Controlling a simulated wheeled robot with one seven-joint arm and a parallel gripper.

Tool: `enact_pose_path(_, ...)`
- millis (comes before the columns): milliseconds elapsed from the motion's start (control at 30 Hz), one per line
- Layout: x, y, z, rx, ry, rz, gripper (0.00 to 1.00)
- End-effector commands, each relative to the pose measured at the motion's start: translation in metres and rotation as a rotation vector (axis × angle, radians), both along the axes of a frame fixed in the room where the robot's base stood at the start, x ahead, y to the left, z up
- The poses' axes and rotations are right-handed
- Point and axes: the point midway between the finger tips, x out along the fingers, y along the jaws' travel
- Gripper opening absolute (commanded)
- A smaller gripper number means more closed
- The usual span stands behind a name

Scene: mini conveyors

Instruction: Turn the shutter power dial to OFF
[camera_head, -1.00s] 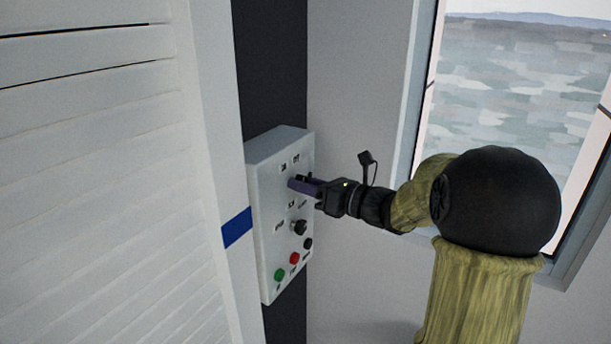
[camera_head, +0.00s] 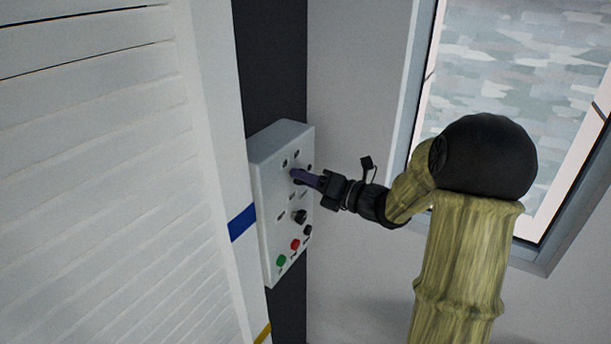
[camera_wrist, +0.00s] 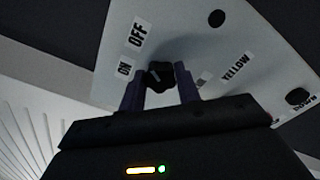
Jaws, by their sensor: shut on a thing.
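The grey-white control panel (camera_head: 266,215) is on the dark column. The black dial (camera_wrist: 160,72) with "ON" (camera_wrist: 124,68) and "OFF" (camera_wrist: 138,33) labels beside it shows in the wrist view. My gripper (camera_wrist: 160,80) has its two purple fingers on either side of this dial and is shut on it. In the head view my gripper (camera_head: 297,175) reaches the upper part of the panel from the right, and its fingers hide the dial. I cannot tell which label the dial points to.
Lower on the panel are a black knob (camera_head: 300,217), a dark button (camera_head: 307,230), a red button (camera_head: 295,245) and a green button (camera_head: 281,261). A "YELLOW" label (camera_wrist: 235,67) sits right of the dial. A white slatted shutter (camera_head: 100,190) stands left; a window (camera_head: 490,60) is right.

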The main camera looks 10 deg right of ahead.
Motion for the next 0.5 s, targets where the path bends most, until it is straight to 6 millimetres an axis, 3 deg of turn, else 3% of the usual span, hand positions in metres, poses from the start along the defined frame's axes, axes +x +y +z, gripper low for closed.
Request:
enact_pose_path(267,0.0004,-0.0009,0.0003,0.003,0.001,-0.004,0.1)
enact_pose_path(300,0.0004,-0.0009,0.0003,0.003,0.001,-0.004,0.38)
enact_pose_path(400,0.0004,-0.0008,0.0002,0.003,0.0,-0.002,0.54)
enact_pose_path(500,0.0002,-0.0006,0.0001,0.002,0.0,-0.002,0.54)
